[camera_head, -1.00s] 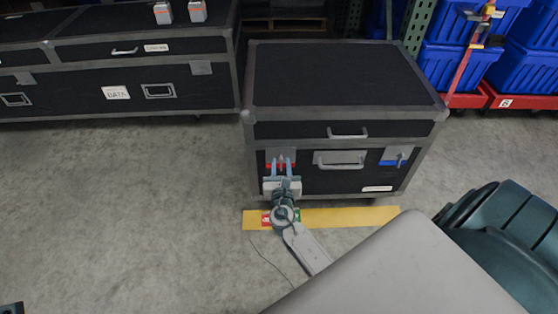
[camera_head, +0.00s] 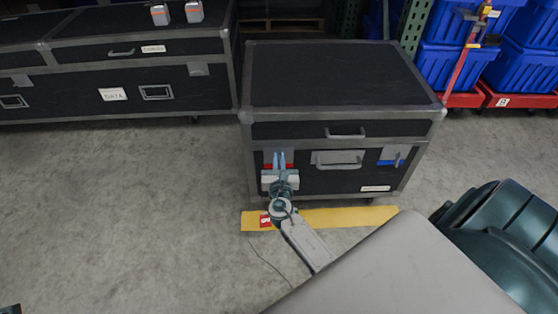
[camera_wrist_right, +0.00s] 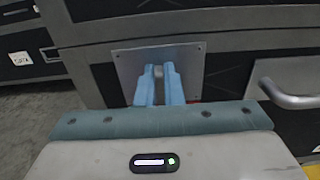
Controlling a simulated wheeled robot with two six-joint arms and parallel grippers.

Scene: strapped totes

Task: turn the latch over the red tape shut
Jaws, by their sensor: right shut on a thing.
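The latch (camera_wrist_right: 158,71) is a small grey handle on a metal plate (camera_wrist_right: 190,62) on the front of the black case, at its left. Red tape (camera_head: 290,166) shows in part behind my right gripper (camera_head: 279,155). This gripper points at the case front, and its blue fingers are shut on the latch handle. In the right wrist view the handle's tip stands about upright between the fingertips (camera_wrist_right: 159,78); its lower part is hidden. My left gripper's fingers are not seen.
The black case (camera_head: 335,75) has a grey pull handle (camera_head: 340,166) just right of the latch and another latch over blue tape (camera_head: 397,160) farther right. Yellow floor tape (camera_head: 345,217) runs before it. Blue totes (camera_head: 455,75) stand behind right. Floor at left is clear.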

